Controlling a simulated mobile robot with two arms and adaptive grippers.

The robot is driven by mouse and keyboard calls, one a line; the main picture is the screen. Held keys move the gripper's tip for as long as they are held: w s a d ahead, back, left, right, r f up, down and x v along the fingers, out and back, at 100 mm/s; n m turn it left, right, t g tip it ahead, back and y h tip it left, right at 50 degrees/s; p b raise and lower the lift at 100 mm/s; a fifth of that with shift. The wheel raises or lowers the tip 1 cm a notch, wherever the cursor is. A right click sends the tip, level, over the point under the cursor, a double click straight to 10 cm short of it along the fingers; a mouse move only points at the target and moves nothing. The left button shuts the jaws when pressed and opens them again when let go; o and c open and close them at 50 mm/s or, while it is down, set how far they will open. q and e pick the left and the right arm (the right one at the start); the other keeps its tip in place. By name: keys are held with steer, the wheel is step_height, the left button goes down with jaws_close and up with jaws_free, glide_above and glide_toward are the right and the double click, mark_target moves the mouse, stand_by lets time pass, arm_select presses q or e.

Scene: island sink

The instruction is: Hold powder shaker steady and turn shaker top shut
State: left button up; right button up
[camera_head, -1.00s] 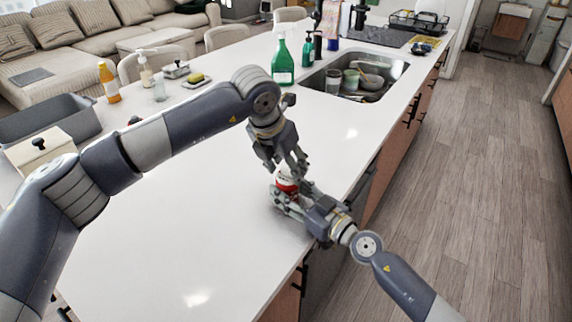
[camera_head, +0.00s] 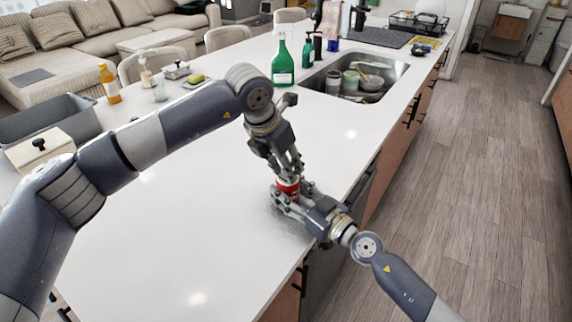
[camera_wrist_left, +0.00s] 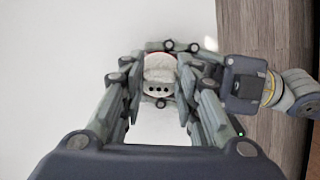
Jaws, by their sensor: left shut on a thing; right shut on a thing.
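The powder shaker (camera_head: 289,186) stands on the white counter, a small container with a red body. Its pale top with several dark holes (camera_wrist_left: 158,76) shows in the left wrist view. My right gripper (camera_head: 286,198) is shut around the shaker's body from the right side, low near the counter. My left gripper (camera_head: 288,174) points down from above and is shut on the shaker top. In the left wrist view its fingers (camera_wrist_left: 160,85) stand on both sides of the top. Much of the shaker is hidden by the fingers.
A green spray bottle (camera_head: 283,62) stands at the sink's left edge. The sink (camera_head: 404,69) holds several dishes. An orange bottle (camera_head: 109,83) and a sponge dish (camera_head: 196,81) are at the far left. The counter (camera_head: 190,220) around the shaker is clear.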

arm_select(q)
steer(key=m, duration=0.2)
steer(key=m+g+h, duration=0.1)
steer(key=m, duration=0.1)
steer(key=shift+w+a+f+g, duration=0.1)
steer(key=shift+a+f+g, duration=0.1)
steer(key=shift+f+g, duration=0.15)
arm_select(e)
steer(key=shift+s+a+r, duration=0.1)
steer(key=shift+s+a, duration=0.05)
arm_select(q)
steer(key=m+g, duration=0.1)
steer(key=m, duration=0.3)
steer(key=shift+w, duration=0.1)
steer(key=m+g, duration=0.2)
steer(key=m, duration=0.2)
steer(key=shift+w, duration=0.1)
steer(key=shift+w+m+g, duration=0.1)
steer(key=shift+m+g, duration=0.45)
steer(key=shift+m, duration=1.45)
arm_select(e)
steer(key=shift+r, duration=0.1)
arm_select(q)
steer(key=o, duration=1.1)
steer(key=shift+w, duration=0.1)
